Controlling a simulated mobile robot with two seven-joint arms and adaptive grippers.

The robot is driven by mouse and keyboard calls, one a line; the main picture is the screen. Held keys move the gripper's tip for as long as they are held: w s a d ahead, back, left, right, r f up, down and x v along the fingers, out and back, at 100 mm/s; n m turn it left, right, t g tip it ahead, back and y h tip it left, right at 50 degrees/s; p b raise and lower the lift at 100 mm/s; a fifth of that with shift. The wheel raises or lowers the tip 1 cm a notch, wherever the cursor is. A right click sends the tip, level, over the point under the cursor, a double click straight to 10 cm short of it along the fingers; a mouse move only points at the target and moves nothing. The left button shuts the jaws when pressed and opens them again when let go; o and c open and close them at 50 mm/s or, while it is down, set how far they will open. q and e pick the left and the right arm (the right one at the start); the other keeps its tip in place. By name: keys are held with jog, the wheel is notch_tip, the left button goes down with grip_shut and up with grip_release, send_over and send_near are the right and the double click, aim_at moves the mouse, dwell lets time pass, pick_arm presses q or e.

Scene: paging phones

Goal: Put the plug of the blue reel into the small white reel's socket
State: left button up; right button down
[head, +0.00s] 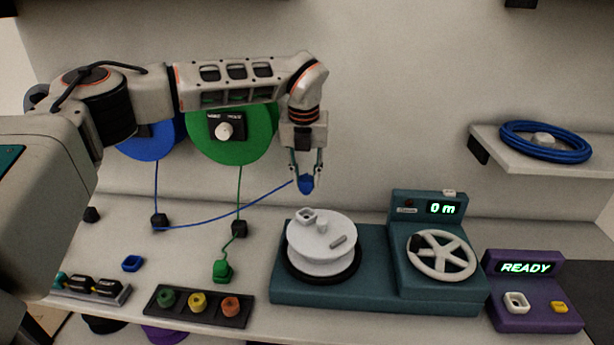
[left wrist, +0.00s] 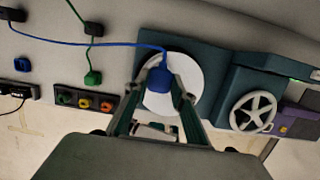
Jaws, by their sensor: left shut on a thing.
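The blue reel (head: 148,141) hangs on the wall at the left, partly behind my left arm. Its blue cord runs down through a black guide (head: 159,221) and across to the blue plug (head: 306,184). My left gripper (head: 306,180) is shut on the blue plug and holds it above the small white reel (head: 320,245). The plug also shows between the fingers in the left wrist view (left wrist: 160,80). The white reel's square socket (head: 306,215) is on its top, at the left and below the plug. Plug and socket are apart. My right gripper is not in view.
The white reel sits on a teal winder with a white handwheel (head: 441,255) and a "0 m" display (head: 443,208). A green reel (head: 232,135) has its green plug (head: 222,270) on the table. A purple READY box (head: 530,290) stands right. Coloured sockets (head: 198,304) lie in front.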

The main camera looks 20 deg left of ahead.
aim_at(306, 190)
pick_arm(q)
jog(key=shift+d+f+b, duration=0.1)
jog(key=shift+f+b, duration=1.25)
jog(key=shift+f, duration=1.15)
jog(key=shift+f, duration=0.4)
jog(key=shift+f, duration=0.45)
